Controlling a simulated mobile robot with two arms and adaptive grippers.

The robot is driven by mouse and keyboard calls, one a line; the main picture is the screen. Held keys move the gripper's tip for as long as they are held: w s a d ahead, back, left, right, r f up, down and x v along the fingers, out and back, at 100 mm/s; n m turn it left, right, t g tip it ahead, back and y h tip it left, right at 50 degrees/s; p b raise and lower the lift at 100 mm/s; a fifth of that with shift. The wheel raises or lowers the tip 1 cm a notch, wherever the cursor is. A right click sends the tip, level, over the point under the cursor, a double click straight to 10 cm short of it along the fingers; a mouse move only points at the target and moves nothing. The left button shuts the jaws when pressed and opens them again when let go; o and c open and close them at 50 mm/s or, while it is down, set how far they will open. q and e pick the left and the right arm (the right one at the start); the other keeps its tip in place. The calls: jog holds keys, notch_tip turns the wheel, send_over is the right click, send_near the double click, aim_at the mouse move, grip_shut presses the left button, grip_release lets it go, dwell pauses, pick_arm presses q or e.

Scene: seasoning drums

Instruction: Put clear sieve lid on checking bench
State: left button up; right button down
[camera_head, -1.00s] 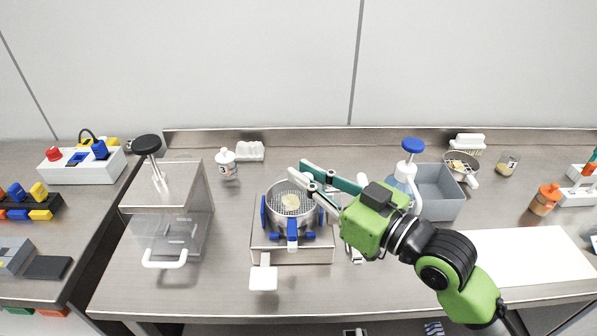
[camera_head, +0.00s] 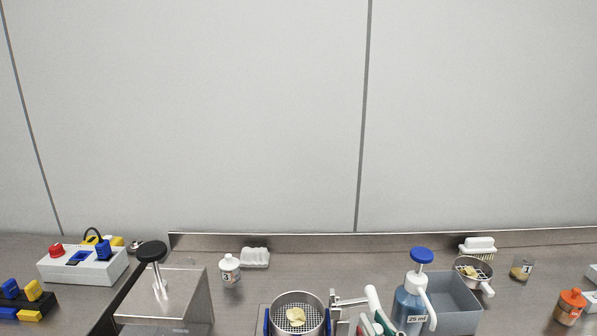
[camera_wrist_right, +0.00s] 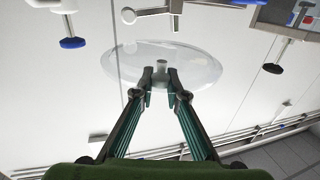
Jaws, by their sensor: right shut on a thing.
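The clear sieve lid (camera_wrist_right: 125,65), a round transparent dome, shows in the right wrist view. My right gripper (camera_wrist_right: 160,84) is shut on its small grey knob in that view. In the head view only the gripper's tips (camera_head: 376,312) show at the bottom edge, right of the sieve, and I cannot make out the lid there. The round sieve (camera_head: 297,322) is uncovered, with a yellowish lump on its mesh. I cannot tell which surface is the checking bench. My left gripper is not in view.
A blue-capped pump bottle (camera_head: 411,305) and a grey bin (camera_head: 455,312) stand right of the gripper. A steel box with a black knob (camera_head: 165,295) and a small white bottle (camera_head: 230,270) stand left. The steel bench (camera_head: 345,262) has a raised back edge.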

jog(key=s+d+f+m+h, duration=0.2)
jog(key=s+d+f+h, duration=0.2)
jog(key=s+f, duration=0.4)
jog(key=s+d, duration=0.1)
jog(key=s, duration=0.2)
jog(key=shift+s+d+f+m+t, duration=0.15)
jog(key=shift+d+f+m+t, duration=0.15)
jog(key=shift+d+m, duration=0.1)
